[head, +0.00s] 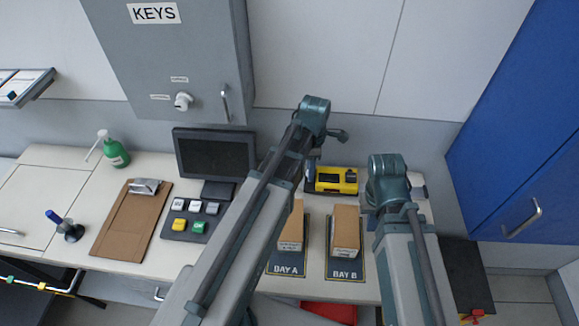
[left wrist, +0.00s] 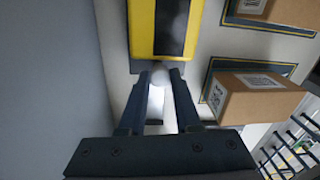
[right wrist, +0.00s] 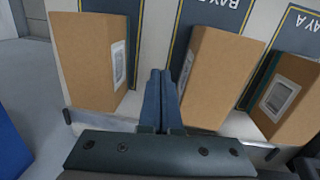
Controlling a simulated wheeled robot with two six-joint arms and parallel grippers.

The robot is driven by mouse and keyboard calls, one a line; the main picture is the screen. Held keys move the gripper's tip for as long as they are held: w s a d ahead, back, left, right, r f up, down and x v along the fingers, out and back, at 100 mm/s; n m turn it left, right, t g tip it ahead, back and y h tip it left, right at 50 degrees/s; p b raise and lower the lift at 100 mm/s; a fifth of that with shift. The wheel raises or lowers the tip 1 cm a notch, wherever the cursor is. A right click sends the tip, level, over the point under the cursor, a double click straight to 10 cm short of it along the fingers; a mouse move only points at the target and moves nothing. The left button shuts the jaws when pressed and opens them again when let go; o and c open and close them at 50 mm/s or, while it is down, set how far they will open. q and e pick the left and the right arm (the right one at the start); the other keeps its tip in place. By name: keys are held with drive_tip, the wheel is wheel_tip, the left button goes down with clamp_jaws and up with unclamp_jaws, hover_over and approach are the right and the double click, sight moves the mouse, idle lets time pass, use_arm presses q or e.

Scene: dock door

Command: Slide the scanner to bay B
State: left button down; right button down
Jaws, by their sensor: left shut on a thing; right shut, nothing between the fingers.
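The yellow scanner (head: 337,180) with a dark top panel sits at the back of the bench, behind bays A and B. It also shows in the left wrist view (left wrist: 158,28). My left gripper (left wrist: 158,76) is shut on a pale rounded part at the scanner's end, at its left side in the head view. The bay B mat (head: 345,274) bears a brown box (head: 346,230). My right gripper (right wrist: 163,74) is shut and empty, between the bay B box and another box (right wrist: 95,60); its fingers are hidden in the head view.
The bay A mat (head: 286,269) also bears a brown box (head: 292,220). A monitor (head: 214,153), a button panel (head: 191,222), a clipboard (head: 125,220) and a green bottle (head: 117,153) stand to the left. A blue cabinet (head: 520,160) stands at the right.

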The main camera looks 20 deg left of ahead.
sight(325, 175)
use_arm(q)
drive_tip(key=shift+w+d, duration=0.2)
drive_tip(key=shift+d, duration=0.55)
drive_tip(key=shift+w+d, duration=0.15)
drive_tip(key=shift+d, duration=0.6)
drive_tip(key=shift+w+d, duration=0.2)
drive_tip(key=shift+d, duration=0.55)
drive_tip(key=c, duration=0.6)
unclamp_jaws()
wheel_tip(325, 175, up, 14)
drive_tip(key=p, duration=1.3)
drive_tip(key=shift+w+a+p, duration=0.2)
drive_tip(key=shift+w+p, duration=0.15)
drive_tip(key=shift+p, duration=0.05)
use_arm(e)
wheel_tip(325, 175, up, 14)
use_arm(q)
drive_tip(key=shift+f, duration=0.15)
use_arm(e)
drive_tip(key=shift+f, duration=0.15)
